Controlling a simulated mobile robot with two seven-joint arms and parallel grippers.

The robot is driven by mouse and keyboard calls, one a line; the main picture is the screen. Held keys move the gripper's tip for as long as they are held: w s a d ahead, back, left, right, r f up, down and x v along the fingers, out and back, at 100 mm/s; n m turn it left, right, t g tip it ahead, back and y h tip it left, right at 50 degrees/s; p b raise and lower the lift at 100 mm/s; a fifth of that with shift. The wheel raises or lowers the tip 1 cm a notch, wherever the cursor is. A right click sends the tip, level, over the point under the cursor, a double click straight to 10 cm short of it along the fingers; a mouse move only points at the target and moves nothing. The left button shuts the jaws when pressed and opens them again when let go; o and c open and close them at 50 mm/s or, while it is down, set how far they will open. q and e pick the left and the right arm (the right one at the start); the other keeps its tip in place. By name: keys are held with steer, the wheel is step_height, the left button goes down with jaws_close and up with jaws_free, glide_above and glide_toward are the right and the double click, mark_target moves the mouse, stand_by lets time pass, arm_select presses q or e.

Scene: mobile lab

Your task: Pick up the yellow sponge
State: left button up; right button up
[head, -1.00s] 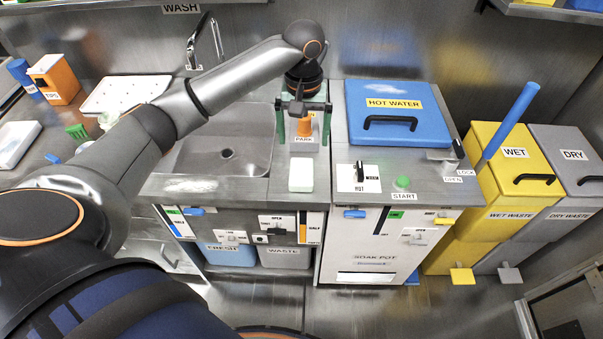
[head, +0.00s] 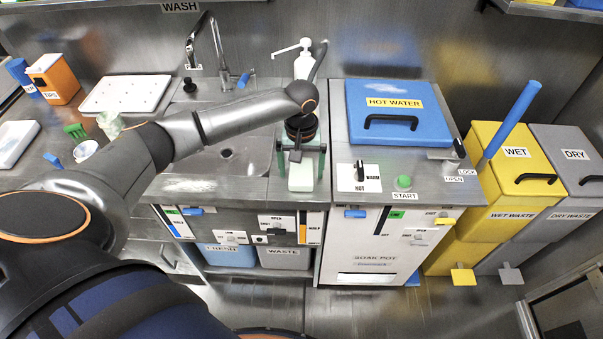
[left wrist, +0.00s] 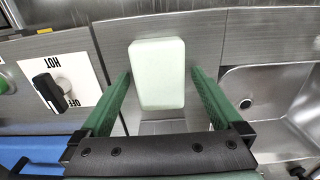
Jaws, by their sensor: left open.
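A pale, whitish block with a faint green tint (head: 301,180) lies on the steel counter strip between the sink and the soak pot. It looks like a sponge but not clearly yellow. It also shows in the left wrist view (left wrist: 157,70). My left gripper (head: 303,163) is open over it, pointing down. In the left wrist view the green fingers (left wrist: 161,82) stand on either side of the block, with a gap on each side. I cannot tell how far down beside it the tips are. My right gripper is not in view.
The sink basin (head: 195,168) is left of the block. A white pump bottle (head: 303,66) stands behind my gripper. The counter's front edge is close.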

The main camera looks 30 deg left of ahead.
arm_select(q)
steer(key=shift+f, duration=0.1)
steer(key=c, duration=1.3)
steer(key=shift+o, duration=0.2)
steer(key=shift+r, duration=0.75)
steer(key=s+a+r, duration=0.6)
steer(key=s+r, duration=0.5)
steer(key=s, duration=0.1)
steer(key=shift+s+r+p, duration=0.3)
steer(key=shift+p, duration=0.15)
steer(key=o, duration=0.8)
steer(key=c, duration=0.7)
